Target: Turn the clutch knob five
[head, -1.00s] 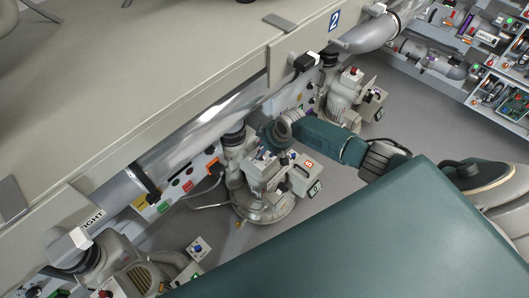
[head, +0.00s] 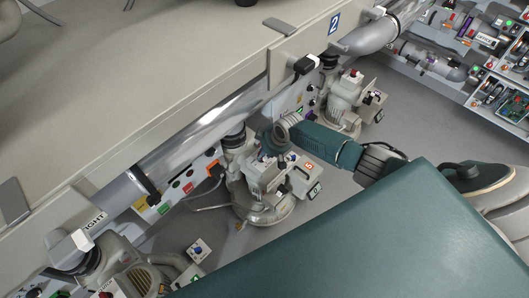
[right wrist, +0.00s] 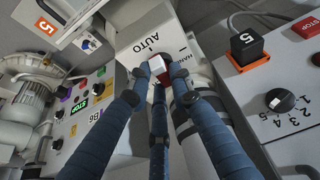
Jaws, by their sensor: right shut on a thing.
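In the right wrist view, a knob with a white top and red side (right wrist: 157,72) sits on a pale plate marked AUTO and HAND. My right gripper (right wrist: 158,80) has its blue fingers closed around this knob, which they partly hide. In the head view my teal right arm reaches in from the right to a grey blower machine (head: 262,205). An orange mark on a box (head: 308,167) shows on that machine. The fingertips are not clear in the head view. My left gripper is not in view.
In the right wrist view, a panel at the right carries a black selector (right wrist: 280,100) with numbers around it and an orange-black block marked 5 (right wrist: 246,50). A button panel (right wrist: 88,105) stands at the left. A long beige bench (head: 130,90) overhangs the machines.

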